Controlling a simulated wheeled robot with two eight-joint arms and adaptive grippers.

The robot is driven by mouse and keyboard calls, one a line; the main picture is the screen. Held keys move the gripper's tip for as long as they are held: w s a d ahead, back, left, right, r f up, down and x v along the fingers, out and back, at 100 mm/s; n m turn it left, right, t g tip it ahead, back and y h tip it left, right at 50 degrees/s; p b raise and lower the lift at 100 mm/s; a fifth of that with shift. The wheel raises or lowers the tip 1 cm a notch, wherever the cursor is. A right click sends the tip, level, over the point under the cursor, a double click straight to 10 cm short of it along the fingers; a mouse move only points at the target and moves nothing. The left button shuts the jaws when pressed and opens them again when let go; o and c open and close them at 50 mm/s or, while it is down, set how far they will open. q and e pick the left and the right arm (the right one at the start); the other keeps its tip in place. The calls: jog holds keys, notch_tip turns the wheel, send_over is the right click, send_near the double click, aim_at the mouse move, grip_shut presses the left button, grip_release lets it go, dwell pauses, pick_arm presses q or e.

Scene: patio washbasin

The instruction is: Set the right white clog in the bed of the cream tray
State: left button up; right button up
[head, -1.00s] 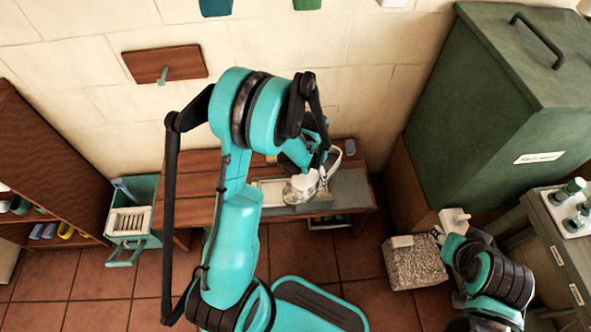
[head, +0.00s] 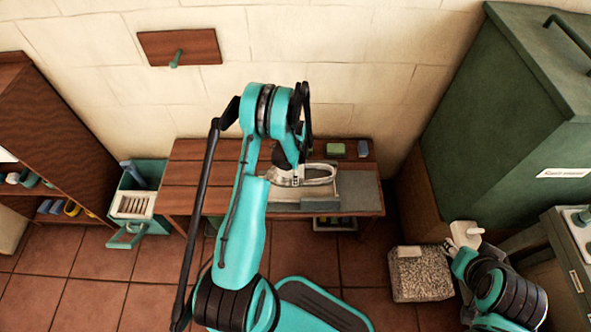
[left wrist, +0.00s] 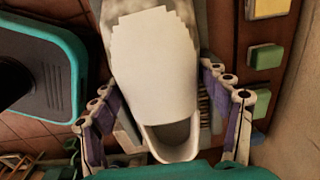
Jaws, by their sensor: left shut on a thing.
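A white clog (head: 322,174) is held over the right part of the wooden bench, its toe to the left and its open heel to the right. It fills the middle of the left wrist view (left wrist: 155,65). My left gripper (head: 297,179) is shut on it, with purple-padded fingers on both sides of it (left wrist: 165,112). The cream tray (head: 318,192) shows partly below the clog; I cannot tell whether they touch. My right gripper (head: 452,247) is at the lower right, beside a small white object (head: 465,234); its fingers are too small to read.
Green (head: 335,149) and blue (head: 363,148) sponges lie at the back of the bench (head: 192,180) near the wall. A green caddy (head: 155,178) stands left of the bench. A speckled block (head: 421,274) and a large green bin (head: 505,130) stand at the right.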

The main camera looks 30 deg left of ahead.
pick_arm(q)
jog(key=shift+f, duration=4)
jog(key=o, duration=1.4)
notch_tip(320, 180, up, 12)
